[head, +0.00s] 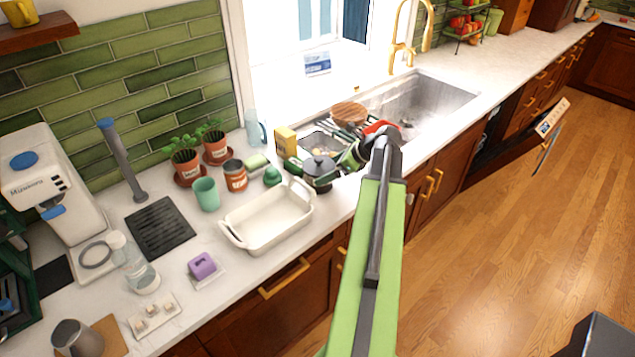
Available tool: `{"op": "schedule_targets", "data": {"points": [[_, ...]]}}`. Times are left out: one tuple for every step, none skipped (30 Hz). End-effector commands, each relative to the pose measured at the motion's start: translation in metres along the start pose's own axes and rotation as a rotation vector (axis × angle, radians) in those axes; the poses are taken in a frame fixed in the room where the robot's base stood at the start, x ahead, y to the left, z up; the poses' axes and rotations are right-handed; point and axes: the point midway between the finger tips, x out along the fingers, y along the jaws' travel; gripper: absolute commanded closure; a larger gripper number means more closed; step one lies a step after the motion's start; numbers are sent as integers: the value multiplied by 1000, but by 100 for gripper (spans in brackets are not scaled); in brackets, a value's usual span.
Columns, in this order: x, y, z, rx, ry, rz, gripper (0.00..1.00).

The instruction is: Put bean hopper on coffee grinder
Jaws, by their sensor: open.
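The coffee grinder appears to be the white machine (45,180) with blue knobs and lettering on its front, at the left of the counter against the green tiles. The bean hopper appears to be the clear, see-through vessel (141,275) standing on the counter to the right of and in front of the grinder. My gripper (386,137) is at the far end of my green arm, over the counter's front edge near the sink. It is open, far to the right of both things. Its fingers show small and dark, and nothing is visibly held.
A white baking dish (268,222), a purple block (202,266), a small tray (155,316) and a metal pitcher (76,340) stand on the counter. Pots and dishes crowd beside the sink (430,105). A dishwasher door (525,145) hangs open at right.

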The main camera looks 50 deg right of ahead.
Motion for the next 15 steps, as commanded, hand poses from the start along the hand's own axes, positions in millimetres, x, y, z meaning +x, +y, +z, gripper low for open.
{"op": "schedule_targets", "data": {"points": [[0,0,0,0,0,0,0],[1,0,0,0,0,0,0],[4,0,-1,0,0,0,0],[8,0,-1,-1,0,1,0],[12,0,-2,-1,0,1,0],[19,0,-3,-1,0,2,0],[25,0,-4,-1,0,2,0],[32,0,-4,-1,0,2,0],[40,0,-4,-2,0,2,0],[46,0,-4,-2,0,1,0],[51,0,-4,-2,0,2,0],[56,0,-3,-2,0,2,0],[59,0,-2,-2,0,2,0],[60,0,-2,-1,0,2,0],[59,0,0,0,0,1,0]]}}
